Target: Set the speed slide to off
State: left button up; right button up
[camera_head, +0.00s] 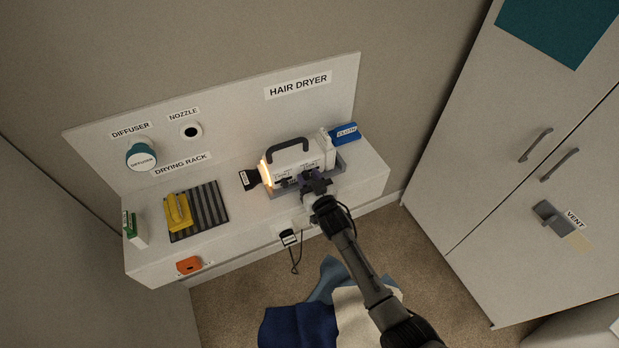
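The hair dryer (298,159) is a white box-like body with a dark carry handle on top. It sits in a grey tray (343,168) on the white shelf, and its left end glows orange. A dark nozzle piece with a label (248,179) is at that glowing end. Small dark controls show on the dryer's front face, but the speed slide's setting is too small to read. My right gripper (313,181) is at the front of the dryer, over the controls, and hides part of them. I cannot tell whether its fingers touch or are closed. My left gripper is not in view.
A blue cloth box (345,133) stands right of the dryer. A striped drying rack (207,208) with a yellow item (178,212) is at left. A plug (288,238) with a cord hangs at the shelf front. Blue and cream fabric lies on the floor below. Cabinets stand at right.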

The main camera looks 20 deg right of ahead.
jog(key=shift+s+d, duration=0.1)
jog(key=shift+s, duration=0.5)
jog(key=s, duration=0.8)
jog(key=s+d, duration=0.1)
jog(key=s, duration=0.3)
jog(key=shift+s, duration=0.3)
